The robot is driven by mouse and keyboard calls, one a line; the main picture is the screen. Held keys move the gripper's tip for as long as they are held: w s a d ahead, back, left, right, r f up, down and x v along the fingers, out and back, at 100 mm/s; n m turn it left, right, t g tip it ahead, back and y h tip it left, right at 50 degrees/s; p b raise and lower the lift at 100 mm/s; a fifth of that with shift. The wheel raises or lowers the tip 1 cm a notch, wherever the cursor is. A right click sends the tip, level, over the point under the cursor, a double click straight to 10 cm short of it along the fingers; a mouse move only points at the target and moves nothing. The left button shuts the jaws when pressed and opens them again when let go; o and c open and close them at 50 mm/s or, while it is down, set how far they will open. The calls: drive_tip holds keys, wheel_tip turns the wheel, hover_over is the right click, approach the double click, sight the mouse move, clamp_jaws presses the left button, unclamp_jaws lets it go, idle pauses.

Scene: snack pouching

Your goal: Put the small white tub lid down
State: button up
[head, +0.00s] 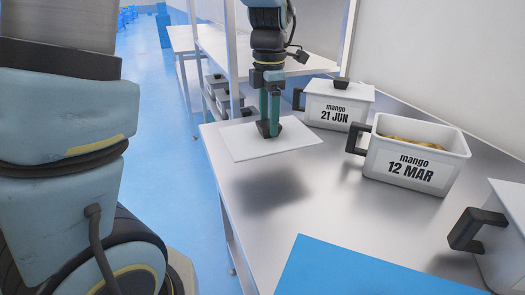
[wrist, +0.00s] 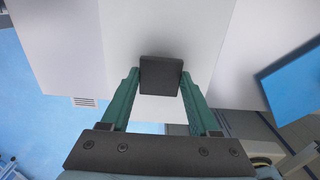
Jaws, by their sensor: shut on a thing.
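The small white tub lid (head: 240,144) is a flat white plate with a dark knob. My gripper (head: 269,127) is shut on that knob from above. The lid hangs roughly level above the steel table, and a dark shadow lies on the table in front of it. In the wrist view, the knob sits between the two green fingers of my gripper (wrist: 160,76), with the white lid (wrist: 165,28) behind it. The lid's underside is hidden.
The steel table (head: 305,215) is clear below and in front of the lid. A lidded tub marked mango 21 JUN (head: 337,106) and an open, filled tub marked mango 12 MAR (head: 414,170) stand to the right. Another tub (head: 508,225) is at the right edge. A blue mat (head: 365,268) lies in front.

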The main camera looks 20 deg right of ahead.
drive_tip(key=shift+f+p, duration=0.3)
drive_tip(key=shift+f, duration=3.3)
drive_tip(key=shift+f, duration=0.1)
drive_tip(key=o, duration=1.4)
drive_tip(key=shift+o, duration=0.2)
wheel_tip(320, 180, up, 12)
drive_tip(key=shift+r+b, duration=0.15)
drive_tip(key=shift+b, duration=0.3)
drive_tip(key=s+a+f+m, duration=0.1)
drive_tip(key=a+f+m, duration=0.4)
drive_tip(key=a+m, duration=0.5)
drive_tip(key=s+a+f+m+t, duration=0.1)
drive_tip(key=a+f+m, duration=0.4)
drive_tip(key=a+m, duration=0.5)
drive_tip(key=s+a, duration=0.1)
drive_tip(key=a, duration=0.3)
drive_tip(key=shift+a+f+t, duration=0.3)
drive_tip(key=shift+a, duration=0.1)
